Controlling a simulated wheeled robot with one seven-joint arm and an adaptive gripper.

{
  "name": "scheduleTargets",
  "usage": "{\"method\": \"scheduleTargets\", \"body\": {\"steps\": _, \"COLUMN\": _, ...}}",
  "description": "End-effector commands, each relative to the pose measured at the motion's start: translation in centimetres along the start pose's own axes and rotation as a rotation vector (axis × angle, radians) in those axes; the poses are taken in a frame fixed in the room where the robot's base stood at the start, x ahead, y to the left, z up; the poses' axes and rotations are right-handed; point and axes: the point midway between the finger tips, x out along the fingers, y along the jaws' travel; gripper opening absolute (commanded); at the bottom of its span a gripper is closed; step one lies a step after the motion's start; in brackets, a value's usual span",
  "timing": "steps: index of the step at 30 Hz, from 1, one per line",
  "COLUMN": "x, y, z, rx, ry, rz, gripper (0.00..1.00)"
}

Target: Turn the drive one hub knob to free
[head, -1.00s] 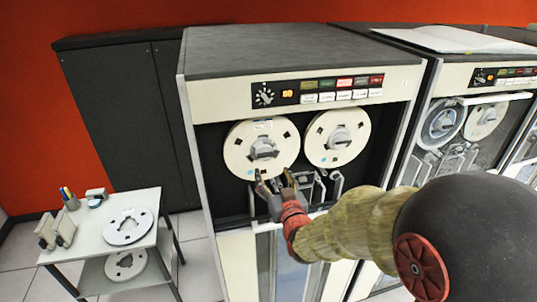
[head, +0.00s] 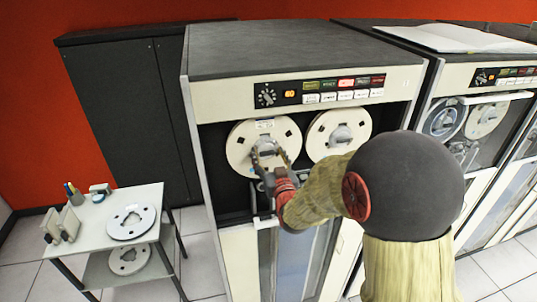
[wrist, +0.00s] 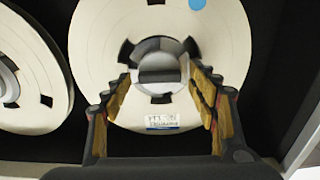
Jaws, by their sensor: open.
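The drive's left reel (head: 240,160) is a cream disc with dark slots and a label near its top. Its grey hub knob (head: 265,144) is at the centre, partly hidden by my gripper (head: 269,155). The wrist view, which is upside down, shows the knob (wrist: 158,68) with a broad bar across it, lying level in that picture. My open gripper (wrist: 160,78) points at the hub, one finger on each side of the knob. I cannot tell whether the fingers touch it. The label (wrist: 163,124) shows below the knob there.
A second reel (head: 321,138) with its own hub is close on the right. The control panel (head: 318,90) with an amber display is above. A side table (head: 151,195) with reels stands at left, and another drive (head: 482,118) at right. A dark cabinet (head: 115,100) is behind.

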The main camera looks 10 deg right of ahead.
Motion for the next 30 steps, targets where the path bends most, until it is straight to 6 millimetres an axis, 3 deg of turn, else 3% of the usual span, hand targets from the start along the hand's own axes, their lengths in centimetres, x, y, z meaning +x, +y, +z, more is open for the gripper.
{"method": "scheduleTargets", "body": {"steps": 7, "x": 0.05, "y": 0.0, "z": 0.01, "rx": 0.0, "ry": 0.0, "rz": 0.0, "gripper": 0.59}}
{"method": "scheduleTargets", "body": {"steps": 30, "x": 0.03, "y": -0.01, "z": 0.0, "rx": 0.0, "ry": 0.0, "rz": 0.0, "gripper": 0.19}}
